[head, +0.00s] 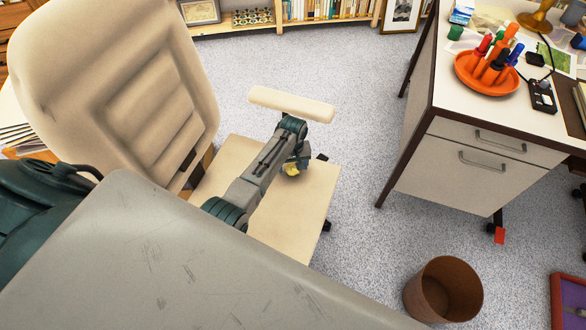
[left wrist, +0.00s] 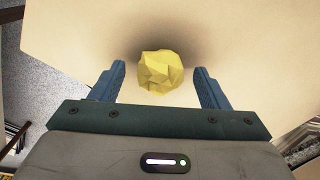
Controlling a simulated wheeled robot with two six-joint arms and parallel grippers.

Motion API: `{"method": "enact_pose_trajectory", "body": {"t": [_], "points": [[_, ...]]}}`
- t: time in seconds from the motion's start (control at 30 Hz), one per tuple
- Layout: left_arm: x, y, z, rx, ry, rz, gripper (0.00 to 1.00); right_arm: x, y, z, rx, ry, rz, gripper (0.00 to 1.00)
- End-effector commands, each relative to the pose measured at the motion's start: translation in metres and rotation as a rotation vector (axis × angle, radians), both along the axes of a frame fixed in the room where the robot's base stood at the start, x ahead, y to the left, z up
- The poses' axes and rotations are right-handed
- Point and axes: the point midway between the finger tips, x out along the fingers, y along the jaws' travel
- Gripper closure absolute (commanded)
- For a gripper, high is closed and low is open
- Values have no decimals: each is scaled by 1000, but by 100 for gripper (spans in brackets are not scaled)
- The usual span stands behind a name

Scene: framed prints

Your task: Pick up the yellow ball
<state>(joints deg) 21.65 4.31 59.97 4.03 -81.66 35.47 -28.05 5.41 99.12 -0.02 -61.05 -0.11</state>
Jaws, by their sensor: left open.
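The yellow ball (head: 292,169) is a faceted, crumpled-looking lump on the cream chair seat (head: 315,207). In the left wrist view the ball (left wrist: 160,72) lies between and slightly beyond the fingertips, with a gap on each side. My left gripper (left wrist: 162,78) is open and points down at the seat. In the head view the left gripper (head: 297,167) is at the ball and partly hides it. My right gripper is in neither view.
The chair has a tall cream backrest (head: 120,80) and an armrest (head: 291,104) just above my left wrist. A white desk (head: 480,165) with an orange pen tray (head: 487,76) stands right. A brown bin (head: 443,289) is on the speckled floor (head: 350,100).

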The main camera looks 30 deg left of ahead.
Motion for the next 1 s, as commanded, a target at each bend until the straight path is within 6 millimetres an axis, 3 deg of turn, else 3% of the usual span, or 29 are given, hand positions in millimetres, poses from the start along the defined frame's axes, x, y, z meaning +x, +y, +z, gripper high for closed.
{"method": "enact_pose_trajectory", "body": {"t": [0.03,0.23,0.67,0.97,1.0], "points": [[0,0,0,0,0,0,37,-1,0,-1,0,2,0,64],[0,0,0,0,0,0,76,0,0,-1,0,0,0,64],[0,0,3,-1,-1,0,76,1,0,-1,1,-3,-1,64],[1,0,38,0,-3,0,76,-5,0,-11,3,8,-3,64],[-2,-10,36,-4,0,-1,76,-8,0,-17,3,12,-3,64]]}}
